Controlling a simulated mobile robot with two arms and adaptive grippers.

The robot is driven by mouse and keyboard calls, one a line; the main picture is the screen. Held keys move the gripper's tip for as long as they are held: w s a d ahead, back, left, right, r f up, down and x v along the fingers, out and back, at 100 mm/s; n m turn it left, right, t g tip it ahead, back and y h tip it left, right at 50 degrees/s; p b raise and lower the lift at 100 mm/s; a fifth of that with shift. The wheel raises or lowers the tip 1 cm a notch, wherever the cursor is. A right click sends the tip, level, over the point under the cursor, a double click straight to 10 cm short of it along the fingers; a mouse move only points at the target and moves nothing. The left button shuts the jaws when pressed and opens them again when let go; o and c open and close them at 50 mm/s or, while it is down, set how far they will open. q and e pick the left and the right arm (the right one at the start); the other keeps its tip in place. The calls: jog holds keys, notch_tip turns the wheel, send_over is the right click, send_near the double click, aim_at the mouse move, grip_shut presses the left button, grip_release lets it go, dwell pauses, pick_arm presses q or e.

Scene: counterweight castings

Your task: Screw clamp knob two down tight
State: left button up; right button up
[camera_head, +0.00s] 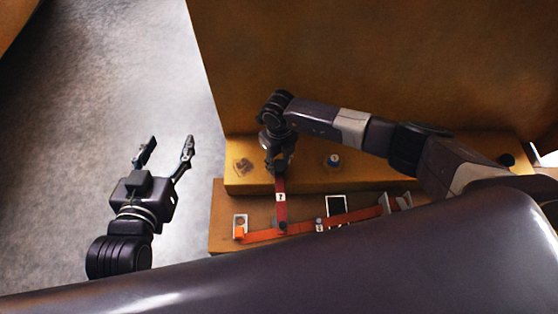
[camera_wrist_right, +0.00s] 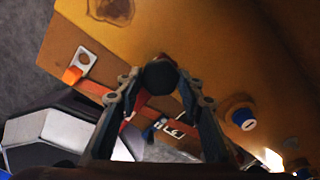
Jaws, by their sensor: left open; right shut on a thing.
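My right gripper (camera_head: 277,166) points down at the front of the yellow ledge. In the right wrist view its fingers (camera_wrist_right: 160,88) close around a dark round knob (camera_wrist_right: 160,75); I cannot read a number on it. A red strap with a white label (camera_head: 281,197) runs from just below this gripper toward the lower plate. A blue-topped knob (camera_head: 333,160) stands apart on the ledge to the right; it also shows in the right wrist view (camera_wrist_right: 241,114). My left gripper (camera_head: 167,152) is open and empty over the grey floor, left of the ledge.
An orange strap (camera_head: 350,217) crosses the lower brown plate (camera_head: 222,205) between light metal brackets (camera_head: 240,224). A brown patch (camera_head: 242,166) marks the ledge at left. A tall yellow casting wall (camera_head: 330,60) rises behind. The floor (camera_head: 130,70) at left is clear.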

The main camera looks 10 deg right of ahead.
aim_at(279, 165)
jog(key=shift+r, duration=0.1)
dwell(0.3)
jog(key=o, duration=1.2)
jog(key=shift+c, duration=0.2)
jog(key=shift+r, duration=0.1)
notch_tip(279, 165, up, 12)
